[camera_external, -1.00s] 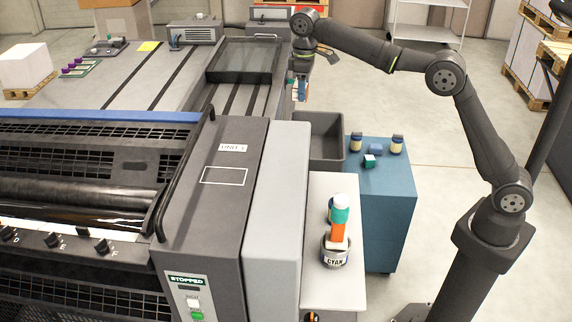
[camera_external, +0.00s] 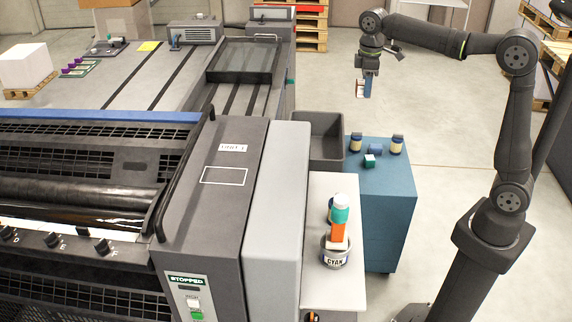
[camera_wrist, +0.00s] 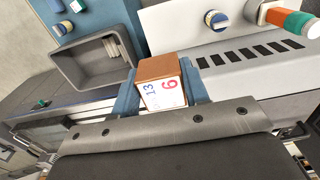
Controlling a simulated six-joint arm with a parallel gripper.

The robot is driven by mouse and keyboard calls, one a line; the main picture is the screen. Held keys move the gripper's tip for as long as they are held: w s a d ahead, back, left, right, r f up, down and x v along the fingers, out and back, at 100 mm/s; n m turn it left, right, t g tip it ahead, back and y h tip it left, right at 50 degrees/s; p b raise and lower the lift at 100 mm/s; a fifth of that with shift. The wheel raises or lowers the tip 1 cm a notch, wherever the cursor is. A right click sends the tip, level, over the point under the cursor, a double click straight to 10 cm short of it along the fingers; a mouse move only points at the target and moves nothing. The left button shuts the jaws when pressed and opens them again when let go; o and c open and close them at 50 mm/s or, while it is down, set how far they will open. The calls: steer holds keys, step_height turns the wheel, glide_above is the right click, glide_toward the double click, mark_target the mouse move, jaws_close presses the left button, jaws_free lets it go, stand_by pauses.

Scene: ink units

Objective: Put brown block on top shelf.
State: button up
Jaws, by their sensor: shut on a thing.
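The brown block (camera_wrist: 158,68) shows in the wrist view between the two blue fingers of my gripper (camera_wrist: 161,92). It has a brown top and a pale face printed with a blue 13 and a red 6. In the external view my gripper (camera_external: 367,88) points down in the air above the floor, behind the blue cabinet. The block (camera_external: 359,88) is only partly visible there, at the fingers. A white shelf rack (camera_external: 436,3) is cut off at the top right, partly behind my arm; its levels are hard to tell.
The blue cabinet (camera_external: 385,195) carries small jars and blocks. A grey bin (camera_external: 322,150) stands beside it. A white side table (camera_external: 318,290) holds a CYAN tin (camera_external: 335,254) and a bottle. The large printing machine fills the left. Pallets stand at the back.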

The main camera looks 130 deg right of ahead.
step_height(320, 180, down, 27)
glide_toward(332, 192)
steer(key=w+a+f, duration=0.1)
steer(key=w+a, duration=0.2)
steer(key=shift+f, duration=0.4)
steer(key=shift+w+f, duration=0.15)
steer(key=shift+f, duration=1.9)
steer(key=shift+f, duration=0.15)
steer(key=o, duration=1)
steer(key=shift+c, duration=0.2)
step_height(332, 192, up, 12)
